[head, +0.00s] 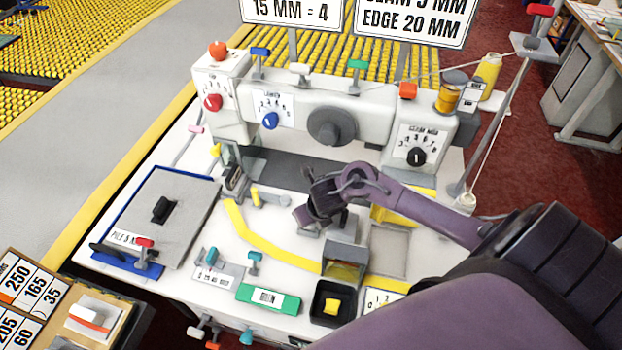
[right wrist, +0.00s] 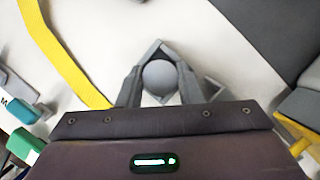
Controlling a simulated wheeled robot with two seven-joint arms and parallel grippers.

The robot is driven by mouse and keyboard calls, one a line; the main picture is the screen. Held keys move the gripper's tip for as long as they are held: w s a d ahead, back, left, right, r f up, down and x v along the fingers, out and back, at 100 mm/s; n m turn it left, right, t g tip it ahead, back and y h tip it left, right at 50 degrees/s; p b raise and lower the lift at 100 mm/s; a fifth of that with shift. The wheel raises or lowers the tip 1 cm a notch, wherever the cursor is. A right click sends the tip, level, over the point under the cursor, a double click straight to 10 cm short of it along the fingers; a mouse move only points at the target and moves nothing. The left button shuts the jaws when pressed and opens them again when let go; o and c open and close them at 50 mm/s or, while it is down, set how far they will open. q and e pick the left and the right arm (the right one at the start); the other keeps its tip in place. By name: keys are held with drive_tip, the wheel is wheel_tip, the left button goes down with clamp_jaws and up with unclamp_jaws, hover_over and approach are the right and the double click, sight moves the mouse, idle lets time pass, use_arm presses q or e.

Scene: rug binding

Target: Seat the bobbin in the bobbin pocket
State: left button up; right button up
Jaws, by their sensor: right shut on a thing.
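My right gripper (head: 312,218) comes in from the right over the front of the white sewing machine bed (head: 208,285). In the right wrist view, my right gripper (right wrist: 159,62) is shut on a grey round-topped thing (right wrist: 160,77) between its two fingers. I cannot tell whether this is the bobbin. The head view hides most of it behind the gripper. I cannot clearly make out the bobbin pocket. A small yellow-and-grey cylinder (head: 268,198) lies on the bed left of the gripper. My left gripper is not in view.
The machine head (head: 332,122) with its dials stands behind the gripper. A black tray (head: 318,316) with a yellow piece, a grey block (head: 347,252) and a green label block (head: 268,299) are in front. A yellow strip (head: 262,245) crosses the bed. A grey plate (head: 165,215) lies at left.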

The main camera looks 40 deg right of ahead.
drive_tip(key=o, duration=1.1)
drive_tip(key=shift+s, duration=0.1)
drive_tip(key=p+v, duration=0.2)
drive_tip(key=v, duration=1)
drive_tip(key=shift+r, duration=0.1)
